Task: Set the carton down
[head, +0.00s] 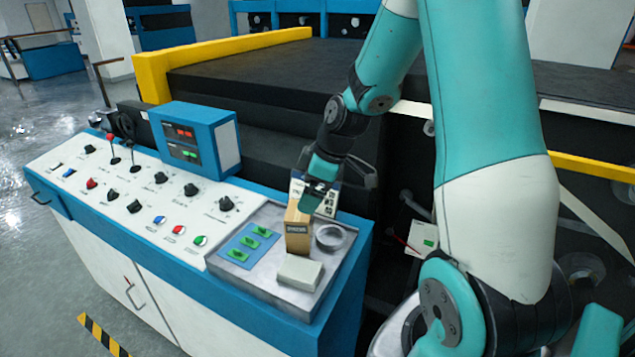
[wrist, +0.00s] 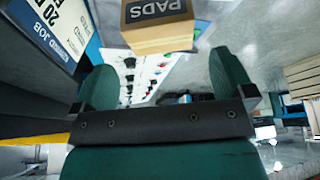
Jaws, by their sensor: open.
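The carton is a small brown box marked PADS (head: 298,232). It stands upright on the grey metal tray (head: 262,279) at the right end of the console. My gripper (head: 318,197) is just above and beside the carton's top in the head view, and partly overlaps it there. In the wrist view the carton (wrist: 158,30) shows at the top middle, past the two teal fingers. The fingers of my gripper (wrist: 163,68) are spread wide, with clear gaps to the carton on both sides. No contact shows.
A white printed box (head: 326,193) stands behind the carton, and shows at upper left in the wrist view (wrist: 55,30). A blue display box (head: 195,137) stands left.

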